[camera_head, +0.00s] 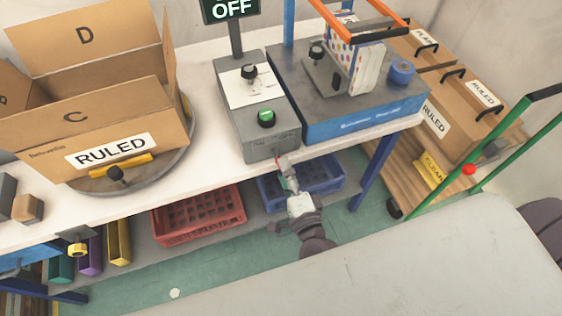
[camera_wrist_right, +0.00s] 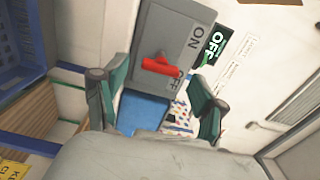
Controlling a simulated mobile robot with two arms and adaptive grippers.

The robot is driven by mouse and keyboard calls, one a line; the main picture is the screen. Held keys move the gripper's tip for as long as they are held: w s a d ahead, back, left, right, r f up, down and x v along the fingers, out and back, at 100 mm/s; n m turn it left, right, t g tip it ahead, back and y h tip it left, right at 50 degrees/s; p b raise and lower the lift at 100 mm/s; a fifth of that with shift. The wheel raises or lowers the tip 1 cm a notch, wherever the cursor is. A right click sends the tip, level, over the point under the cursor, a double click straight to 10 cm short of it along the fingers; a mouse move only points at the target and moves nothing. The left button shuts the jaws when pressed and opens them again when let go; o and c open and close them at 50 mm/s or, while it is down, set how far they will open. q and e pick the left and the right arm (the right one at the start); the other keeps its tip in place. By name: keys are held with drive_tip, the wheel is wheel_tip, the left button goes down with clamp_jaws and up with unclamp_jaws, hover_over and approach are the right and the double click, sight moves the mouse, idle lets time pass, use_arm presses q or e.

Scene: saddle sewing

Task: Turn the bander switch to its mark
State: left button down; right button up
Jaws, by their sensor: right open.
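The grey control box (camera_head: 257,105) stands on the white table. Its front face carries the bander switch, which my right gripper mostly hides in the head view. In the right wrist view the switch is a red lever (camera_wrist_right: 159,66) on a grey panel (camera_wrist_right: 178,22) marked ON and OFF. One end of the lever lies near the word OFF. My right gripper (camera_head: 285,170) is at the box's front face, and its open fingers (camera_wrist_right: 155,92) show on either side of the panel's lower part. I cannot tell whether they touch the lever. My left gripper is out of view.
An OFF sign (camera_head: 231,9) rises behind the box. The blue bander (camera_head: 365,115) stands right of it, and an open RULED carton (camera_head: 110,115) sits on a turntable at left. Red (camera_head: 198,215) and blue (camera_head: 320,178) crates lie below. A cart with cartons (camera_head: 440,115) is at right.

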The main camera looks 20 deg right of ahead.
drive_tip(key=s, duration=0.8)
drive_tip(key=shift+s+d, duration=0.2)
drive_tip(key=shift+s, duration=0.1)
drive_tip(key=s+f+n+g+y, duration=0.15)
drive_tip(key=f+n, duration=0.25)
drive_tip(key=f, duration=0.5)
drive_tip(key=s+f+n+g, duration=0.2)
drive_tip(key=f+n+g, duration=0.1)
drive_tip(key=f, duration=0.5)
drive_tip(key=s+f+n+g+y, duration=0.1)
drive_tip(key=f+n+g, duration=0.25)
drive_tip(key=f, duration=0.55)
drive_tip(key=s+d+f+n+g+h, duration=0.1)
drive_tip(key=s+d+f+n+g, duration=0.3)
drive_tip(key=s+f, duration=0.5)
drive_tip(key=s+d+f+n+g+h, duration=0.2)
drive_tip(key=s+d+f+n+g, duration=0.3)
drive_tip(key=s+f, duration=0.4)
drive_tip(key=s, duration=0.3)
drive_tip(key=shift+d+f, duration=0.3)
